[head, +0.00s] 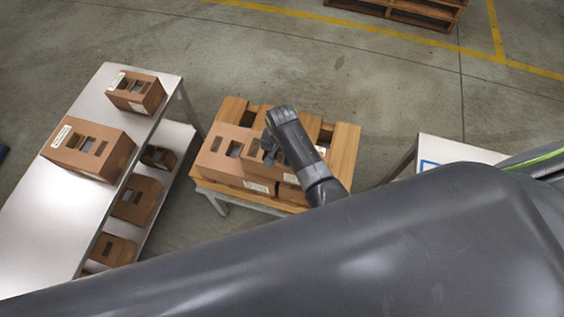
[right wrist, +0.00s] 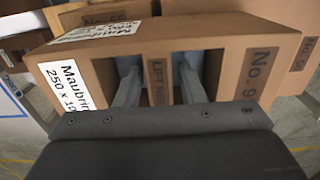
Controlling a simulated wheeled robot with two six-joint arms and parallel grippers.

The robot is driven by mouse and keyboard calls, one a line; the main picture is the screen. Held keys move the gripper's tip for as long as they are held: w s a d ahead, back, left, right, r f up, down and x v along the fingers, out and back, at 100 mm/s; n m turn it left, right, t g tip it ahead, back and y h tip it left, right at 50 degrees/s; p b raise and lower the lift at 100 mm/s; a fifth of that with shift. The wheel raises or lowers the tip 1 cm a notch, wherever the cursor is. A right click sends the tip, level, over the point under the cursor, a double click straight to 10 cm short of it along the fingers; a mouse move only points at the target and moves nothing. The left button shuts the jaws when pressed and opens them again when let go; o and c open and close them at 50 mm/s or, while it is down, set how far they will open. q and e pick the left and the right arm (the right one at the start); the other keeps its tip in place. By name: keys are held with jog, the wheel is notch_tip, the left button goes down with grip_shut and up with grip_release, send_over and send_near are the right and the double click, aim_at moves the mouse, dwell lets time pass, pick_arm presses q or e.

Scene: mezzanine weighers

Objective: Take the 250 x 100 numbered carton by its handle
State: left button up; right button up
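A brown carton (right wrist: 230,85) fills the right wrist view. A "LIFT HERE" strip (right wrist: 160,78) stands between two openings. My right gripper (right wrist: 156,82) has one finger in each opening, either side of the strip, and looks open around it. Contact with the strip is not clear. In the head view the right gripper (head: 268,150) is down among the cartons (head: 225,165) on the wooden pallet. My left gripper is out of view.
Neighbouring cartons (right wrist: 290,40) sit close behind and beside this one. The wooden pallet (head: 344,158) rests on a low stand. A shelved metal table (head: 35,215) at left bears several cartons. A white table (head: 450,150) is at right. Open floor lies beyond.

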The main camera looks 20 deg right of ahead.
grip_shut()
jog(key=shift+r, duration=0.15)
